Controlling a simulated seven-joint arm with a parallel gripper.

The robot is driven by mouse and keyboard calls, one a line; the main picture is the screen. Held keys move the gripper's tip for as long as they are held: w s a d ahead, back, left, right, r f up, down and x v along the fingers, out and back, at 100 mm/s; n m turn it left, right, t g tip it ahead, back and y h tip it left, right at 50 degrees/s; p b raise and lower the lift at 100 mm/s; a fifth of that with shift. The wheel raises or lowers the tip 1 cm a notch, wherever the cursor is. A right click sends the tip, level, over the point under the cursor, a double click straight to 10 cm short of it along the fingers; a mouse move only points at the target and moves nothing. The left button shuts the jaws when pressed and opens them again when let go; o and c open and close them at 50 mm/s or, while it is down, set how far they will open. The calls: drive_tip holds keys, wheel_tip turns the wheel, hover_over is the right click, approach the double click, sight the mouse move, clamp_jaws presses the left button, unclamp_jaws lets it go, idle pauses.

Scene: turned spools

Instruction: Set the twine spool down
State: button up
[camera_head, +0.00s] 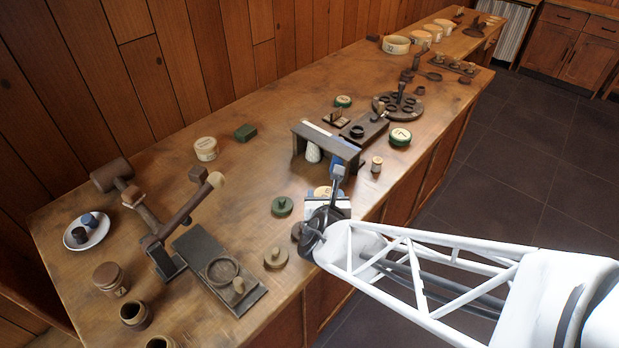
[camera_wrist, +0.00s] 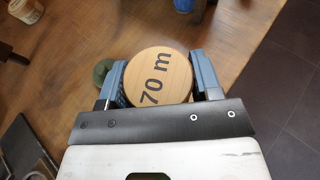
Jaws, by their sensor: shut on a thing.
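The twine spool has a round, pale wooden top marked "70 m" in the wrist view (camera_wrist: 160,78). My gripper (camera_wrist: 158,88) is shut on it, with one blue finger on each side. In the head view, my gripper (camera_head: 327,200) is over the table near its front edge, and a bit of the spool's tan top (camera_head: 321,191) shows beside a finger. The spool's lower part is hidden, so I cannot tell whether it touches the table (camera_head: 240,190).
A dark wooden shelf stand (camera_head: 328,145) with a white item beneath stands just behind my gripper. A small spool (camera_head: 376,164) stands to the right. Bare table lies around the green lid.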

drive_tip(key=w+a, duration=0.1)
drive_tip(key=w, duration=0.3)
drive_tip(key=w+a, duration=0.1)
drive_tip(key=w, duration=0.3)
drive_tip(key=w+f, duration=0.1)
drive_tip(key=w, duration=0.3)
drive_tip(key=shift+a+f, duration=0.1)
drive_tip(key=shift+a, duration=0.3)
drive_tip(key=shift+f, duration=0.1)
drive_tip(key=shift+f, duration=1.65)
drive_tip(key=shift+f, duration=0.15)
drive_tip(key=o, duration=0.9)
drive_tip(key=shift+o, duration=0.2)
